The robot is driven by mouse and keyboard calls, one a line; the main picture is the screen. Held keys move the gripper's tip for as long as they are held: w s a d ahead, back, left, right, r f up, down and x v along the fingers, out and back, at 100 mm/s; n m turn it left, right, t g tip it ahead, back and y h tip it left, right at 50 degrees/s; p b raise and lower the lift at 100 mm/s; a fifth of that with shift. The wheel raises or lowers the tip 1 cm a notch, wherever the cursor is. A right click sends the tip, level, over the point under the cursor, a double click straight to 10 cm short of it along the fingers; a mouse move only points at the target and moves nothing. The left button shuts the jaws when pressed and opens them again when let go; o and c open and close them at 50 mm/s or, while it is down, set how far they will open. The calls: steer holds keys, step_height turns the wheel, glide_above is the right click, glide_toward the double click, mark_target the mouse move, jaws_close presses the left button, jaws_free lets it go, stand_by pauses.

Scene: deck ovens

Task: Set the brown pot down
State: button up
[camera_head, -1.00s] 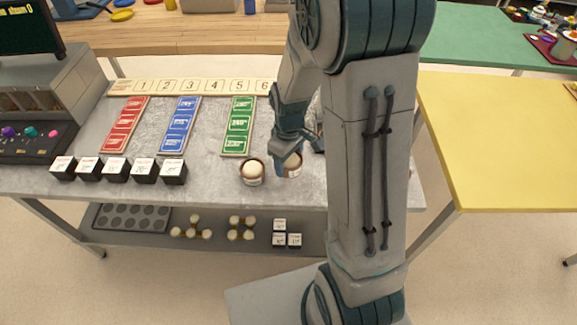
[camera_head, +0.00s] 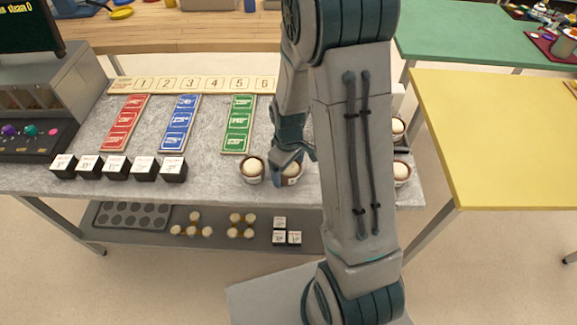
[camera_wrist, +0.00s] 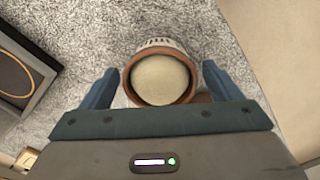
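The brown pot (camera_wrist: 128,88) has a brown rim, a pale ribbed wall and a round pale top filling it. In the wrist view it sits between the two fingers of my gripper (camera_wrist: 160,78). A narrow gap shows beside the pot on the left, so the fingers look open around it. In the head view the pot (camera_head: 291,180) is at the front of the grey table (camera_head: 225,178), where it seems to stand nearly upright. My gripper (camera_head: 290,165) is low over it and partly hides it. Its base is hard to see.
A similar pot (camera_head: 252,181) stands close on the left. Two more pots (camera_head: 398,126) (camera_head: 402,172) show at right beyond my arm. Red, blue and green cards (camera_head: 237,124) and several black label blocks (camera_head: 173,172) lie to the left. The table's front edge is close.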

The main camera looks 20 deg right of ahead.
step_height(320, 180, up, 12)
steer(key=s+r+m+t, duration=0.3)
steer(key=s+r+m, duration=0.4)
steer(key=s+r, duration=0.3)
steer(key=shift+s, duration=2.35)
